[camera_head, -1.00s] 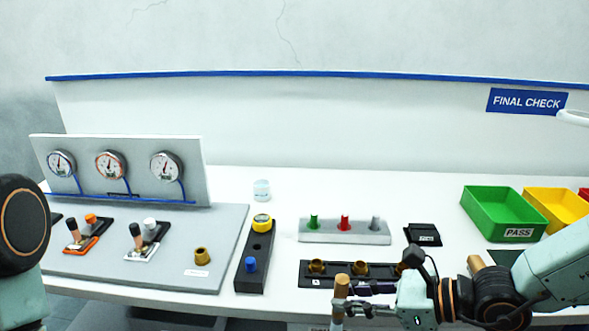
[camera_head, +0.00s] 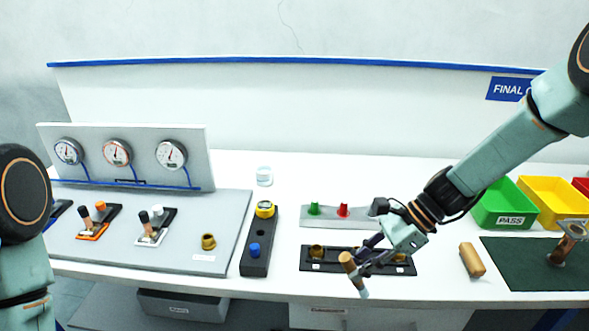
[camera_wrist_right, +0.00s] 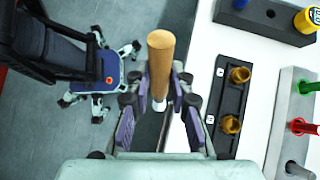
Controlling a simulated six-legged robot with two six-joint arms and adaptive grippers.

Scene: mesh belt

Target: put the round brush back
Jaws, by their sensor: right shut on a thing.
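My right gripper (camera_head: 366,264) is shut on the round brush (camera_head: 352,270), which has a wooden handle and a pale end. In the right wrist view the brush (camera_wrist_right: 160,55) is between the fingers (camera_wrist_right: 158,100). A black rack (camera_head: 334,266) with brass-coloured sockets (camera_head: 316,251) lies just behind the gripper, which partly hides it. In the right wrist view the rack (camera_wrist_right: 222,100) is to the right of the gripper. My left gripper is out of view.
A grey holder (camera_head: 326,221) with coloured pegs stands behind the rack. A black block (camera_head: 257,255) is to its left.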

